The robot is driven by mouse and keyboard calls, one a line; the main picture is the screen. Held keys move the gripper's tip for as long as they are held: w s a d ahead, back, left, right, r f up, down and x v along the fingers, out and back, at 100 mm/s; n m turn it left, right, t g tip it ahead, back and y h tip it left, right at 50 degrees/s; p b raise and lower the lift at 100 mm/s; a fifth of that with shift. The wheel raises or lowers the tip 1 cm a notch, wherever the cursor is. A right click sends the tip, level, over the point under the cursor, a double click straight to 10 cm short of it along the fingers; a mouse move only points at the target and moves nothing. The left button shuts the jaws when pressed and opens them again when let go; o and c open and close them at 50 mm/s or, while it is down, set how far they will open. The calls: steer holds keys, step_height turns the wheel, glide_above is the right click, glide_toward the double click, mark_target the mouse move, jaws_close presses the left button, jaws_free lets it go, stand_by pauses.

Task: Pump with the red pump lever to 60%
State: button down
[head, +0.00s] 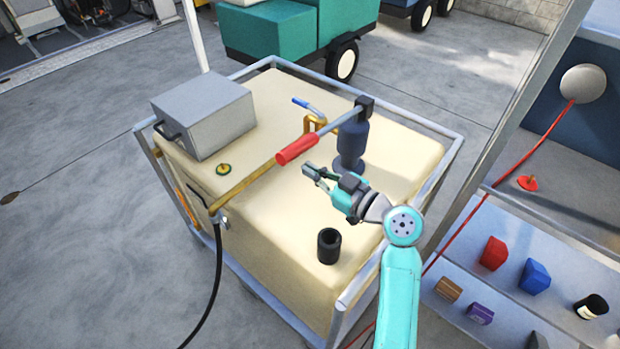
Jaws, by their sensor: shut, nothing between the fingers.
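The red pump lever (297,149) is a red grip on a grey bar. The bar slopes up to the right to the head of a dark blue hand pump (353,140). The pump stands upright on top of a cream tank (270,225). My gripper (312,172) is shut and empty. In the picture it is just below and right of the red grip, with a small gap between them. Its real distance in depth from the lever is hard to tell. No percentage reading shows in this view.
A grey box (203,116), a brass cap (223,169), a blue-handled valve (308,105) and a black cylinder (329,245) sit on the tank. A grey rail frame (415,118) surrounds it. A black hose (217,275) hangs at the front left. Shelves with small coloured items (494,253) stand at the right.

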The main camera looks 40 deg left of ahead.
steer(key=d, duration=0.8)
steer(key=shift+s+d+r, duration=0.15)
steer(key=shift+s+r, duration=0.1)
steer(key=shift+s, duration=0.1)
